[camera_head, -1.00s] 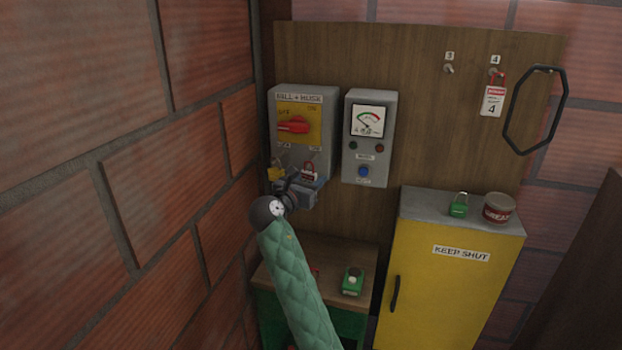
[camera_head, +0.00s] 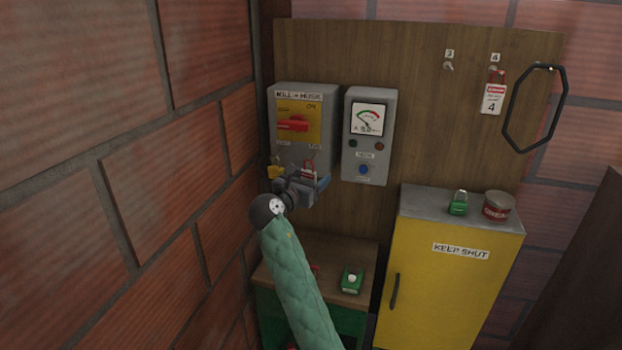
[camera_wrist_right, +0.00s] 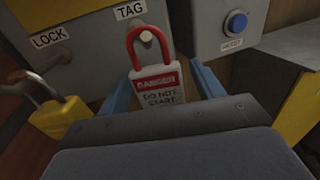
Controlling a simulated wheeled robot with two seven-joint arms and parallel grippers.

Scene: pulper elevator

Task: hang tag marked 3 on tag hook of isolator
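The isolator (camera_head: 306,118), a grey box with a red handle on a yellow plate, is on the board at left. Its tag hook (camera_wrist_right: 147,36), under the TAG label, has the red loop of a danger tag (camera_wrist_right: 157,84) around it. The tag hangs roughly upright; its number is hidden. It also shows small in the head view (camera_head: 309,169). My right gripper (camera_wrist_right: 163,85) is open, with its blue fingers on either side of the tag and apart from it. It is just below the isolator in the head view (camera_head: 318,186). My left gripper is out of view.
A yellow padlock (camera_wrist_right: 60,115) hangs under the LOCK label. A meter box (camera_head: 368,140) is right of the isolator. Hook 3 (camera_head: 448,66) is empty; tag 4 (camera_head: 492,98) hangs right of it. A yellow cabinet (camera_head: 440,290) stands below. A brick wall (camera_head: 90,150) bounds the left.

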